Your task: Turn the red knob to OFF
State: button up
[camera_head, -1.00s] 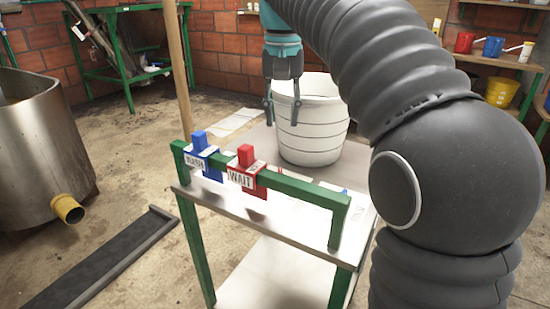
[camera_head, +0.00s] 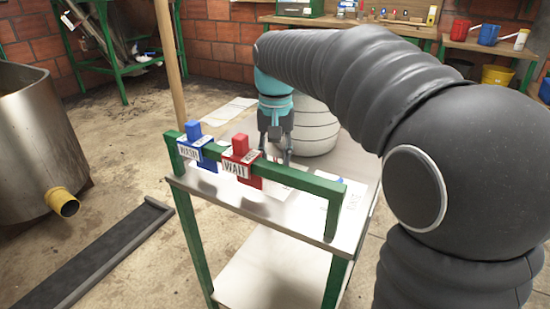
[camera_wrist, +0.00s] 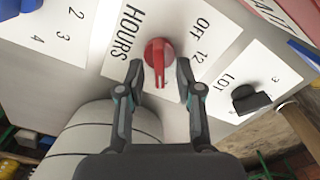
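The red knob (camera_wrist: 159,55) sits on a white label plate (camera_wrist: 115,58) marked HOURS, OFF and 12 in the wrist view. Its raised grip points down the picture, between my fingertips. My gripper (camera_wrist: 160,68) is open, with one finger on each side of the knob's grip and gaps visible. Whether the fingertips touch the plate is unclear. In the head view my gripper (camera_head: 275,155) hangs over the panel behind the red WAIT block; the red knob is mostly hidden there.
A black knob (camera_wrist: 250,98) marked LOT is to the right in the wrist view. A green rail (camera_head: 300,180) carries blue WASH (camera_head: 195,145) and red WAIT (camera_head: 240,160) blocks before my gripper. A white ribbed bucket (camera_head: 318,130) stands close behind.

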jog(key=shift+f, duration=0.2)
grip_shut()
